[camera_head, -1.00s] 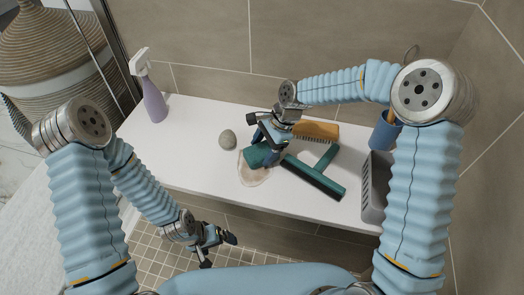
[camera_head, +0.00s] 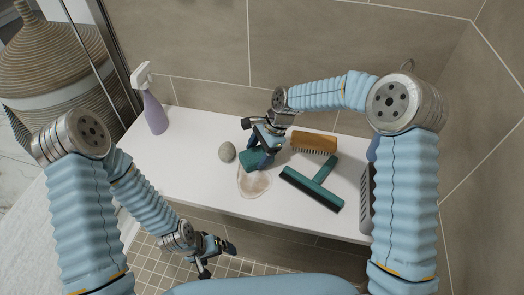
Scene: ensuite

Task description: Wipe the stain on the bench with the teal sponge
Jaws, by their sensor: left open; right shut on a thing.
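The teal sponge (camera_head: 251,160) is held in my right gripper (camera_head: 262,154), which is shut on it. It sits over the back edge of the stain (camera_head: 254,184), a pale brownish patch on the white bench (camera_head: 188,150). The sponge covers the stain's far part. Whether its underside touches the bench is hard to tell. My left gripper (camera_head: 215,255) is open and empty, low in front of the bench, over the tiled floor.
A grey stone (camera_head: 226,152) lies just left of the sponge. A teal squeegee (camera_head: 312,188) and a wooden brush (camera_head: 314,142) lie to the right. A purple spray bottle (camera_head: 154,112) stands at the left end. A grey basket (camera_head: 366,200) is partly behind my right arm.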

